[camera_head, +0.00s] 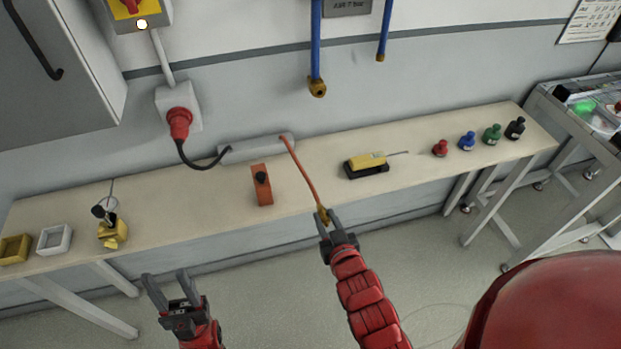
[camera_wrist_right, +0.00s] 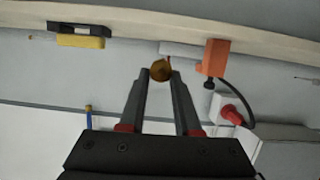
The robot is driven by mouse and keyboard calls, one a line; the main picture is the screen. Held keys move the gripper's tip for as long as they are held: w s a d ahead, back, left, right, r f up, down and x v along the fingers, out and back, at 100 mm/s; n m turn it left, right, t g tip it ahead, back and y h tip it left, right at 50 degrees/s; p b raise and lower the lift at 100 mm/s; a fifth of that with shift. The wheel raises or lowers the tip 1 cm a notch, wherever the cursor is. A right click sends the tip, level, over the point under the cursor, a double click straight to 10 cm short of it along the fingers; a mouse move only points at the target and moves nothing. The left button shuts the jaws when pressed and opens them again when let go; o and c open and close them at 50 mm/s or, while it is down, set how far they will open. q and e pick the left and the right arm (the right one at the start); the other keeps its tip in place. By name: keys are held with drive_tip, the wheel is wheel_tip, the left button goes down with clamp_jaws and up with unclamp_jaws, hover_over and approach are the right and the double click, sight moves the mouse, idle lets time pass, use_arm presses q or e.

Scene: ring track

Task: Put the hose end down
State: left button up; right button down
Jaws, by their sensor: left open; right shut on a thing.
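The hose (camera_head: 303,172) is a thin orange-red line running from a grey bar-shaped box (camera_head: 256,148) at the back of the bench to my right gripper (camera_head: 328,214). My right gripper is shut on its brass-coloured hose end (camera_head: 321,214), near the bench's front edge. In the right wrist view the round brass hose end (camera_wrist_right: 161,70) sits between the fingertips. Whether it touches the bench I cannot tell. My left gripper (camera_head: 166,280) is open and empty, in front of and below the bench at the left.
The bench (camera_head: 215,196) has free top around an orange block with a black knob (camera_head: 262,186). A yellow-and-black device (camera_head: 367,165) and several small bottles (camera_head: 467,141) stand right. A brass piece (camera_head: 112,232) and trays (camera_head: 55,239) stand left. Blue pipes (camera_head: 315,50) hang above.

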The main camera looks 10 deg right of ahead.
drive_tip(key=w+d+f+b, duration=0.1)
drive_tip(key=w+d+b, duration=0.1)
drive_tip(key=w+b, duration=0.4)
drive_tip(key=p, duration=0.3)
hover_over(326, 188)
drive_tip(key=shift+f, duration=0.25)
wheel_tip(326, 188, down, 3)
drive_tip(key=shift+f+p, duration=0.2)
drive_tip(key=shift+p, duration=0.1)
drive_tip(key=shift+f, duration=0.3)
drive_tip(key=c, duration=0.6)
unclamp_jaws()
drive_tip(key=shift+r, duration=0.2)
